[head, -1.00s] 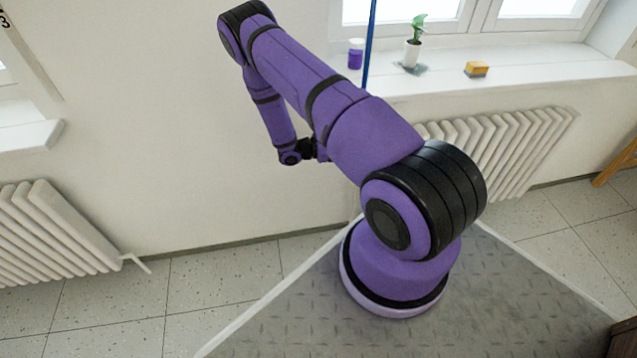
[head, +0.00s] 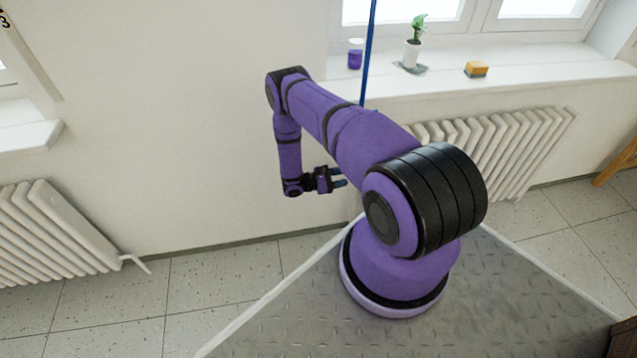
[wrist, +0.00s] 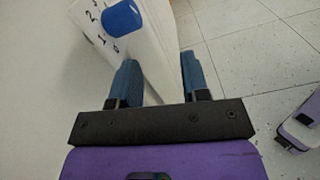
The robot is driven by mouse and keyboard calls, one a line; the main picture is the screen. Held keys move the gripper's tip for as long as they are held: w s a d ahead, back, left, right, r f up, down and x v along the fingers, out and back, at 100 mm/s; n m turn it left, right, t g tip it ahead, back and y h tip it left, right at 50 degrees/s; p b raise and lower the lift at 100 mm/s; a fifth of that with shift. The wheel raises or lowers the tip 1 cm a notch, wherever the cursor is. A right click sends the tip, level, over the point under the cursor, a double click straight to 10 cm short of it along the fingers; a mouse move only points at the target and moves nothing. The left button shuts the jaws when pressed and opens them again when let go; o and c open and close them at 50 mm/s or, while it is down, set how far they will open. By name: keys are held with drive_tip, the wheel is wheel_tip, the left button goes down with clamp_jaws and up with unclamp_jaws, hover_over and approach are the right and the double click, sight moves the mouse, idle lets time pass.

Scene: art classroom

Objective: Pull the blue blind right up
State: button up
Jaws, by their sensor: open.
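A thin blue cord or rod (head: 369,45) hangs in front of the window in the head view. Its lower part passes behind my arm. The blind's cloth is not visible. My gripper (head: 341,178) is below the sill level, pointing right in the head view. In the wrist view its two fingers (wrist: 160,78) are apart with nothing between them. The blue cylinder is beyond them, up and left.
The white window sill (head: 540,62) holds a purple-and-white jar (head: 355,56), a potted plant (head: 412,50) and a yellow block (head: 476,69). A radiator (head: 510,145) stands under it, another (head: 50,230) at left.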

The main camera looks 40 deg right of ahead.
drive_tip(key=v, duration=0.8)
drive_tip(key=shift+a+f, duration=0.15)
drive_tip(key=shift+f, duration=0.3)
